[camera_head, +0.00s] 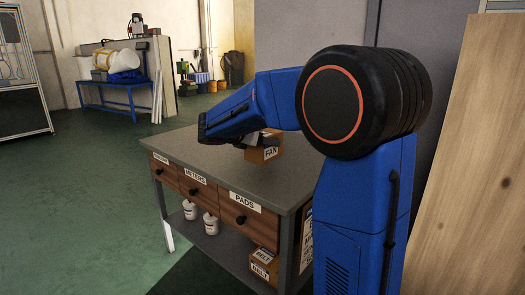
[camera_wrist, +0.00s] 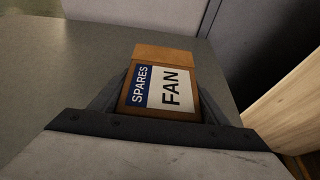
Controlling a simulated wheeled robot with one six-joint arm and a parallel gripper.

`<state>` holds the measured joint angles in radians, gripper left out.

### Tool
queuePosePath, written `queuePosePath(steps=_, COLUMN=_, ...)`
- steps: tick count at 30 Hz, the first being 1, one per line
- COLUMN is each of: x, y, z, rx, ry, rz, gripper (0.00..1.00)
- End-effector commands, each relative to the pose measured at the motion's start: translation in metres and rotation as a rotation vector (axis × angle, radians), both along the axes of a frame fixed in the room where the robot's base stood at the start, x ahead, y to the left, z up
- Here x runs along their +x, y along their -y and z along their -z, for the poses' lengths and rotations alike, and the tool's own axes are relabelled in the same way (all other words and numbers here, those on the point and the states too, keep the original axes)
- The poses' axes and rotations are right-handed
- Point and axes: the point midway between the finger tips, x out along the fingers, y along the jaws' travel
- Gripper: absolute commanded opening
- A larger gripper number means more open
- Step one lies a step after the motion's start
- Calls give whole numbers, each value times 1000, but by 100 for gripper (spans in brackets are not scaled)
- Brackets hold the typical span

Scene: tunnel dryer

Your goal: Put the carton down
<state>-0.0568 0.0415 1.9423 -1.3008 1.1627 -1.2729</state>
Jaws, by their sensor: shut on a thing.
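A small brown carton (camera_head: 262,154) with a "FAN" label is at the grey workbench top (camera_head: 215,165) in the head view. In the wrist view the carton (camera_wrist: 165,88) shows a blue and white label reading "SPARES FAN". My gripper (camera_head: 255,141) reaches over the bench from the right and is shut on the carton. In the wrist view my gripper's fingers (camera_wrist: 161,104) are on both sides of it. The carton looks close to or on the bench top, but I cannot tell whether its underside touches. My arm hides part of the carton in the head view.
The bench has labelled drawers such as "METERS" and "PADS" (camera_head: 243,202). White containers (camera_head: 211,224) and "BELT" cartons (camera_head: 264,265) sit on its lower shelf. A wooden panel (camera_head: 470,170) stands at the right. The near bench top is clear.

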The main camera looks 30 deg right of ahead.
Motion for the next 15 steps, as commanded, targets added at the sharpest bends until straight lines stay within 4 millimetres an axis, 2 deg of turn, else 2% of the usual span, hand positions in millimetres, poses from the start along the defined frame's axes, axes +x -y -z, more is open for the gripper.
queuePosePath(steps=5, x=0, y=0, z=7, rx=-1, ry=2, rz=-1, gripper=23)
queuePosePath(steps=15, x=0, y=0, z=41, rx=-1, ry=0, rz=0, gripper=23)
